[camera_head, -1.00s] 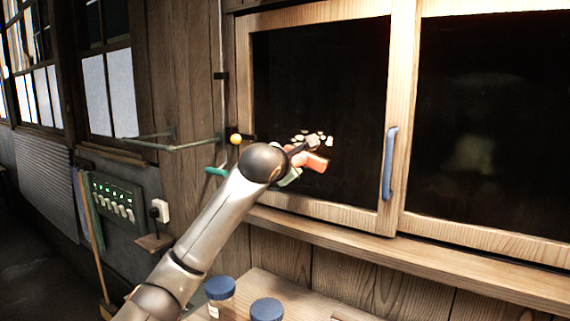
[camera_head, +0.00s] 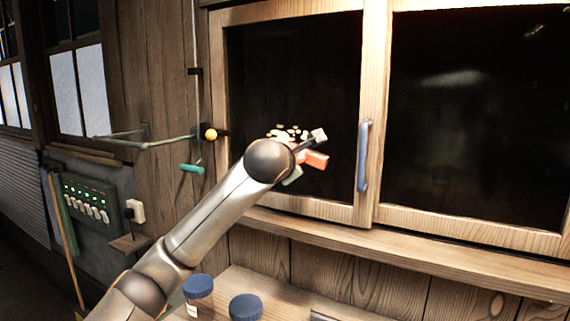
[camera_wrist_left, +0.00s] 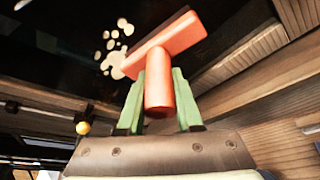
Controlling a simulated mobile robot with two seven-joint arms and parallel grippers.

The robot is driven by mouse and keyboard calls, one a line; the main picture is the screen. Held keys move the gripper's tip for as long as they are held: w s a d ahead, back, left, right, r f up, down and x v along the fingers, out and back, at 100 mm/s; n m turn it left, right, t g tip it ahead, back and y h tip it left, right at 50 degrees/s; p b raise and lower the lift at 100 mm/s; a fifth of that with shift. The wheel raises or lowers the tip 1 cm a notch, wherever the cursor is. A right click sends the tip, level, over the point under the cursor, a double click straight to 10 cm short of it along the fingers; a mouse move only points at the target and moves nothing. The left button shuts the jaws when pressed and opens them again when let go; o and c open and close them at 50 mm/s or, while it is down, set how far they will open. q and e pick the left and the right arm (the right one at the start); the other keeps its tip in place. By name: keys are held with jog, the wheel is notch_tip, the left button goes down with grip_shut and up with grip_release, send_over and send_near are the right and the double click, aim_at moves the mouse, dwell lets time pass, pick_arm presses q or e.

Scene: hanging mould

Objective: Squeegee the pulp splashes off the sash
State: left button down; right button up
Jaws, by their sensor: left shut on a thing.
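The sash is a light wooden frame (camera_head: 345,211) around dark glass. Pale, cream pulp splashes (camera_head: 283,133) sit on its glass in a loose cluster; they also show in the left wrist view (camera_wrist_left: 114,55). My left gripper (camera_head: 301,163) is at the lower glass, just right of and below the splashes. In the left wrist view its green fingers (camera_wrist_left: 158,98) are shut on the handle of an orange T-shaped squeegee (camera_wrist_left: 165,47). The squeegee's head also shows in the head view (camera_head: 316,159). I cannot tell whether its edge touches the glass. My right gripper is out of view.
A blue handle (camera_head: 363,157) stands on the sash's right stile. A wooden ledge (camera_head: 400,245) runs below. Blue-lidded jars (camera_head: 246,307) stand lower down. A rail with a yellow ball (camera_head: 211,134) and a green-handled pull (camera_head: 192,169) are at left.

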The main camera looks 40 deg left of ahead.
pick_arm(q)
jog(key=shift+r+p, duration=0.45)
jog(key=shift+r, duration=0.25)
jog(key=shift+s+a, duration=0.65)
jog(key=shift+a, duration=5.15)
jog(key=shift+w+d+r+p, duration=0.1)
jog(key=shift+w+d+r, duration=0.1)
jog(key=shift+d, duration=1.75)
jog(key=shift+w+d+r+p, duration=0.1)
jog(key=shift+w+d+r, duration=0.15)
jog(key=shift+d, duration=1.65)
jog(key=shift+w+d+r+p, duration=0.1)
jog(key=shift+w+d+r, duration=0.1)
jog(key=shift+d, duration=1.75)
jog(key=shift+f, duration=0.1)
